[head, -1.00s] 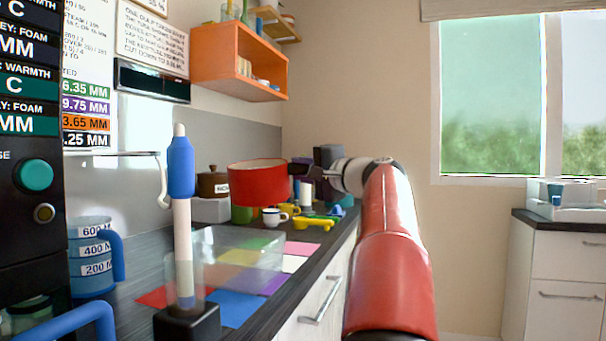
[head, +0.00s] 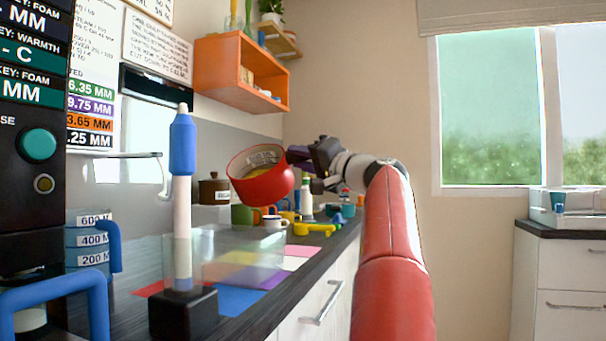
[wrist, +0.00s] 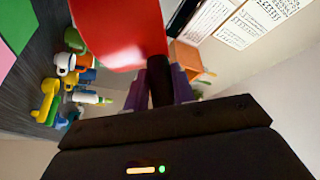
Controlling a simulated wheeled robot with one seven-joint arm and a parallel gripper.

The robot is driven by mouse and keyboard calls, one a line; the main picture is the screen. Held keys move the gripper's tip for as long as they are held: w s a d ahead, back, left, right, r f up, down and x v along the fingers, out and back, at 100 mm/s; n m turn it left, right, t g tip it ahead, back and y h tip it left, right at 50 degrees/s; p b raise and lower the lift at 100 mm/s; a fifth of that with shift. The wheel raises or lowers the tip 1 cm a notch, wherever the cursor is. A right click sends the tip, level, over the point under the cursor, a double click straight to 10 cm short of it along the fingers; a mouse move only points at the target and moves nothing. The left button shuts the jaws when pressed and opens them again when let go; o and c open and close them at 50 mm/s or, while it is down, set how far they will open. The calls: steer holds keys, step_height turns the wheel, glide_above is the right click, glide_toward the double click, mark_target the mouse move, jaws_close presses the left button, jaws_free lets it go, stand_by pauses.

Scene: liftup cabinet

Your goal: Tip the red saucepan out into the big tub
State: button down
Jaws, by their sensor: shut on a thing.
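The red saucepan (head: 266,185) is in the air above the counter, tilted toward the camera and the left so that its inside shows. Something yellowish and a grey patterned patch show inside it. My gripper (head: 308,158) is shut on its dark handle, to the right of the pan. In the wrist view, the red pan (wrist: 120,32) fills the upper middle and the dark handle (wrist: 160,85) runs between my purple fingers. The big clear tub (head: 218,255) stands on the counter, below and to the left of the pan, and looks empty.
Several mugs, among them a white one (head: 274,222), and a yellow scoop (head: 313,229) stand behind the tub. A blue-capped post (head: 182,200) stands in front of it. A brown pot (head: 213,190) is at the wall, and an orange shelf (head: 240,75) hangs above.

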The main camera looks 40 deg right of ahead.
steer(key=s+a+f+n+g+y+b, duration=0.1)
steer(key=s+a+n+g+y+b, duration=0.1)
steer(key=n, duration=1)
steer(key=s+a+f+n+g+y+b, duration=0.1)
steer(key=s+a+n+g+y+b, duration=0.1)
steer(key=a+n+y+b, duration=0.5)
steer(key=shift+s+a+f+n+y, duration=0.45)
steer(key=shift+s+a+n, duration=0.45)
steer(key=shift+a+n, duration=1.6)
steer(key=shift+d+r+n, duration=0.1)
steer(key=shift+d+n, duration=0.6)
